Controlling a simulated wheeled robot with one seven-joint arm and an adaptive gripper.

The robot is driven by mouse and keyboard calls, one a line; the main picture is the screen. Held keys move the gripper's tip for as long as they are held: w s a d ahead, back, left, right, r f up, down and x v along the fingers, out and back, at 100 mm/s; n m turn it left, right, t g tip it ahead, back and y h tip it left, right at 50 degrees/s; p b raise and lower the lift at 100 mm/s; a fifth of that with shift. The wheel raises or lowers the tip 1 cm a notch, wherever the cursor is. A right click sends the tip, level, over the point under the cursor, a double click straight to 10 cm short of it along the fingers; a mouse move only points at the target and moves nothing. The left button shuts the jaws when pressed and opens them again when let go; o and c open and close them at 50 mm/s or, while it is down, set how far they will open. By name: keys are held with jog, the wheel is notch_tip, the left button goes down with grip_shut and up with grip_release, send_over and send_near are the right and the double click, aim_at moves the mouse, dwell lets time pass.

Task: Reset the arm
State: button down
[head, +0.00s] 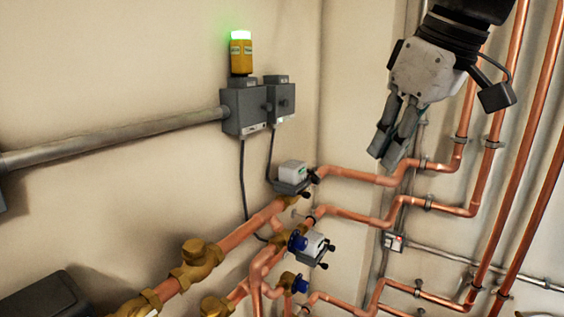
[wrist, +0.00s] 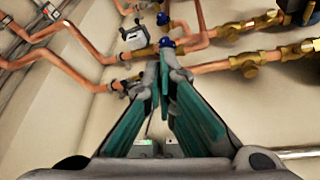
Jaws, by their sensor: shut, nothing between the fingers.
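My gripper (head: 387,150) hangs at the upper right of the head view, in front of the wall with the copper pipes, its fingers pointing down. Its fingers are shut and hold nothing. In the wrist view my gripper (wrist: 161,65) shows with its green-lined fingers converging at the tips. Behind the tips in that view are copper pipes and a blue-handled valve (wrist: 165,42). In the head view the gripper appears apart from the pipes, though its depth from them is hard to judge.
Copper pipes (head: 350,174) with brass fittings (head: 196,262) run along the walls. Two valve actuators (head: 292,173) (head: 315,245) sit on the pipes. A grey switch box (head: 243,110) carries a yellow beacon (head: 241,55) with a lit green top. A grey conduit (head: 120,136) crosses the left wall.

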jog(key=s+d+f+m+h, duration=0.1)
jog(key=s+d+f+m, duration=0.1)
jog(key=s+f, duration=0.5)
jog(key=s+d+f+m+h, duration=0.1)
jog(key=s+d+f+m, duration=0.1)
jog(key=s+f+m, duration=0.3)
notch_tip(320, 180, down, 5)
jog(key=shift+s+d+r+t, duration=0.15)
jog(key=shift+s+d+t, duration=0.25)
jog(key=shift+s, duration=0.6)
jog(key=shift+a, duration=0.15)
